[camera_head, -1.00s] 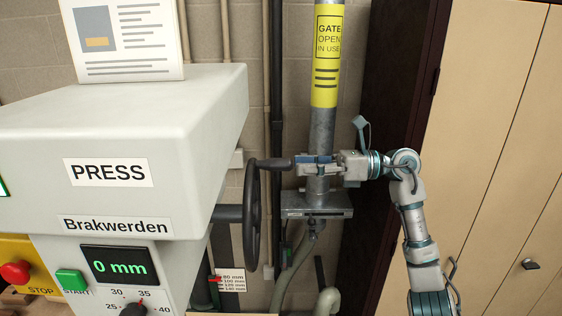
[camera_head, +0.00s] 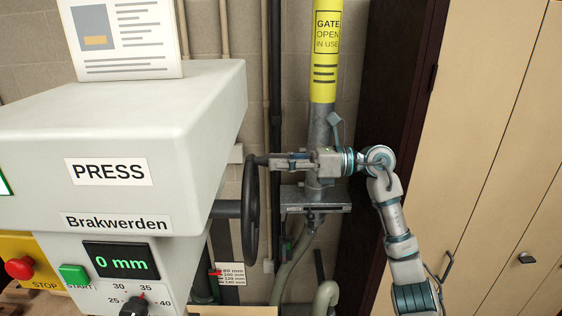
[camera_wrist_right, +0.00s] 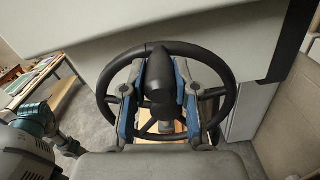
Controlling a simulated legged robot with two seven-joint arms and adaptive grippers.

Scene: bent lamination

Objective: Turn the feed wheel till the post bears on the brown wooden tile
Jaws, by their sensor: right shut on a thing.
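The feed wheel (camera_head: 251,210) is a black handwheel on a dark shaft at the right side of the press, seen nearly edge-on in the head view. Its crank handle (camera_head: 262,160) sticks out to the right at the top of the rim. My right gripper (camera_head: 272,161) is shut on this handle. In the right wrist view the wheel (camera_wrist_right: 106,92) faces me, and the blue-padded fingers of my right gripper (camera_wrist_right: 157,95) lie on both sides of the handle. The post and the brown wooden tile cannot be made out. My left gripper is not in view.
A pipe with a yellow sleeve (camera_head: 324,55) stands behind my right gripper. Beige cabinets (camera_head: 490,150) stand at right.

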